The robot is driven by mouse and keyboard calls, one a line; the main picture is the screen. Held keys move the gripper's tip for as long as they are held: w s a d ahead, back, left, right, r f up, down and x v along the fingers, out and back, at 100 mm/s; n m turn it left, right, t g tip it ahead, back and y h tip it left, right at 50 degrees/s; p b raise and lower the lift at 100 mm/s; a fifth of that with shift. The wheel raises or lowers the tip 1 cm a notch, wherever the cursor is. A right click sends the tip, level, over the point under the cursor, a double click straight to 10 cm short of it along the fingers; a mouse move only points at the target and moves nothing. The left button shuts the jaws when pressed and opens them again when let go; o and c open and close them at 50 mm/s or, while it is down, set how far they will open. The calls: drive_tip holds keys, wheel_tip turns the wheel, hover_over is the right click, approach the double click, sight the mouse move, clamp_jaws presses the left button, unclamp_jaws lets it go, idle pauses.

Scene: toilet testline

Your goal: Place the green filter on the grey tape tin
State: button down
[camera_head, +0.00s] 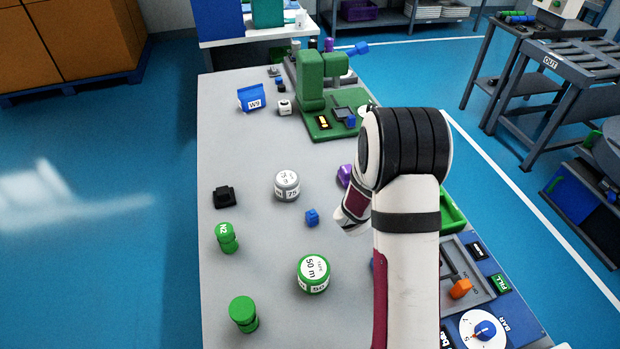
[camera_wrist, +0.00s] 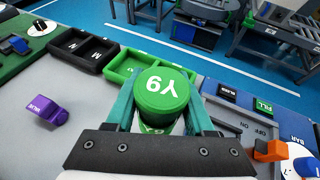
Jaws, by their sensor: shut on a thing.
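A green filter (camera_wrist: 162,88) with a white "Y9" on its round top sits between the two teal fingers of my gripper (camera_wrist: 160,108) in the wrist view. My gripper is shut on it, and its lower part is partly hidden. In the head view my arm hides the gripper and this filter. The grey tape tin (camera_head: 287,186), with a white label reading 75, stands on the grey table left of my arm. It is apart from my gripper, and its top looks bare.
A green-rimmed tin (camera_head: 313,273) and two green knob-shaped pieces (camera_head: 227,238) (camera_head: 243,314) stand nearer the front. A blue cube (camera_head: 312,218) and a black block (camera_head: 224,196) flank the grey tin. A green tray (camera_wrist: 124,66) lies beyond the held filter.

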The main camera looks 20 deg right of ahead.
drive_tip(key=w+a+r+n+t+y, duration=0.2)
drive_tip(key=w+a+r+n+t, duration=0.15)
drive_tip(key=w+a, duration=0.55)
drive_tip(key=n+t+y, duration=0.3)
hover_over(290, 171)
drive_tip(key=shift+g, duration=0.25)
drive_tip(key=f, duration=0.4)
drive_tip(key=shift+d, duration=0.25)
drive_tip(key=shift+a+f, duration=0.2)
drive_tip(key=shift+f, duration=1.95)
drive_tip(key=shift+f, duration=0.1)
drive_tip(key=shift+c, duration=1.4)
unclamp_jaws()
